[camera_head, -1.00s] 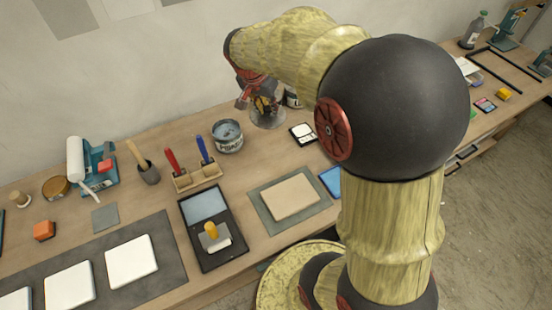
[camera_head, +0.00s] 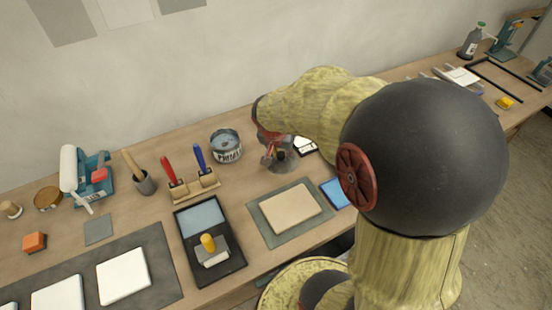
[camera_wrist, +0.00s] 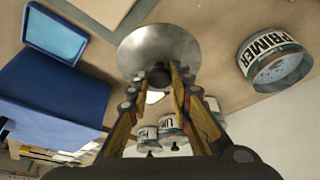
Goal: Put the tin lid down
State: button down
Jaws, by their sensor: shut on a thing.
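A round grey metal tin lid (camera_head: 283,163) with a dark knob is in my gripper (camera_head: 272,157). In the wrist view the lid (camera_wrist: 158,40) shows as a shiny disc, and my gripper (camera_wrist: 160,80) is shut on its knob. In the head view the lid is low over the bench, right of the open primer tin (camera_head: 226,148). I cannot tell whether it touches the wood. The primer tin also shows in the wrist view (camera_wrist: 272,62), apart from the lid, with grey-blue paint inside. My arm hides part of the bench behind the lid.
The wooden bench (camera_head: 150,215) runs along the wall. A pale board (camera_head: 290,208) on a grey mat lies in front of the lid. A blue tray (camera_wrist: 55,35) and blue box (camera_wrist: 45,90) are nearby. Several tins (camera_wrist: 150,138) stand beyond the gripper. A brush rack (camera_head: 193,185) stands left.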

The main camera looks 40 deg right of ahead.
jog(key=w+d+f, duration=0.1)
jog(key=w+f, duration=0.1)
jog(key=w+d+f+b, duration=0.1)
jog(key=f, duration=0.1)
jog(key=w+f, duration=0.2)
jog(key=shift+w+d+b, duration=0.35)
jog(key=shift+d+b, duration=0.05)
jog(key=shift+w+d+f, duration=0.15)
jog(key=shift+w+f, duration=0.15)
jog(key=shift+f, duration=0.2)
jog(key=shift+w+f+b, duration=0.1)
jog(key=shift+f+b, duration=0.5)
jog(key=shift+f, duration=0.85)
jog(key=shift+f, duration=0.15)
jog(key=c, duration=1.6)
grip_release()
